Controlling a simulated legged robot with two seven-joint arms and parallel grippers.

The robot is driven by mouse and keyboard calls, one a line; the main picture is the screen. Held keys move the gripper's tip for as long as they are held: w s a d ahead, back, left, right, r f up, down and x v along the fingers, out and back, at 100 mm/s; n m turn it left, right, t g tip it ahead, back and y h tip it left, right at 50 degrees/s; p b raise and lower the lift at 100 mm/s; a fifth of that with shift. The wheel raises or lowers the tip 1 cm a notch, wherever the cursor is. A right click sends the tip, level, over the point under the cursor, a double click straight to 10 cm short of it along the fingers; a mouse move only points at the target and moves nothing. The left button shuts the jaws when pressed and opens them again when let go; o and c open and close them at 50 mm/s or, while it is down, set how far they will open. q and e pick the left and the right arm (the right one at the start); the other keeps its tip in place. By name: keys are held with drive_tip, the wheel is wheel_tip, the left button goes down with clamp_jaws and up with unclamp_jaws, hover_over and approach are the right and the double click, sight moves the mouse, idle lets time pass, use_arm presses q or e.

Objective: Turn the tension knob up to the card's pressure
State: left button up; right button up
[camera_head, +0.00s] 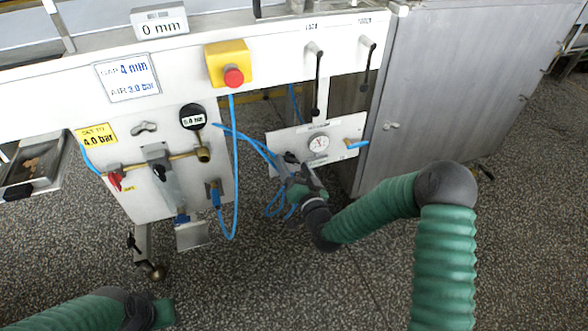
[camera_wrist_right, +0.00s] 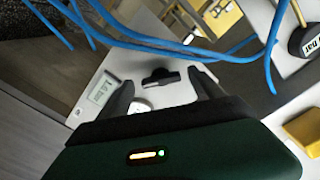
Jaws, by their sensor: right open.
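The small white panel (camera_head: 345,134) below the frame rail carries a round dial gauge (camera_head: 318,144). My right gripper (camera_head: 291,160) is at this panel's left part, just left of the gauge. In the right wrist view the gripper (camera_wrist_right: 160,92) is open, and a black bar-shaped knob (camera_wrist_right: 160,77) lies between its fingers, apart from both. In the head view the gripper largely hides this knob. A yellow card (camera_head: 96,135) reads 4.0 bar; a white card (camera_head: 126,78) reads gap 4 mm, air 3.0 bar. Of my left arm, only green sleeve and a dark joint show.
Blue hoses (camera_head: 235,170) hang beside the right gripper and cross the top of the wrist view. A yellow stop box (camera_head: 228,64) is above. A grey cabinet (camera_head: 450,90) stands to the right.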

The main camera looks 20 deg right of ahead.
drive_tip(key=c, duration=1.4)
drive_tip(key=shift+r+m+p, duration=0.1)
drive_tip(key=shift+m+p, duration=0.7)
drive_tip(key=shift+m, duration=0.2)
drive_tip(key=m+p, duration=0.2)
drive_tip(key=m, duration=0.1)
drive_tip(key=shift+d+m, duration=0.1)
drive_tip(key=shift+m, duration=0.2)
drive_tip(key=m+p, duration=0.2)
drive_tip(key=m, duration=0.1)
drive_tip(key=shift+m, duration=0.4)
drive_tip(key=shift+f+m, duration=0.2)
drive_tip(key=shift+m, duration=0.4)
drive_tip(key=shift+s, duration=0.1)
drive_tip(key=shift+f, duration=0.1)
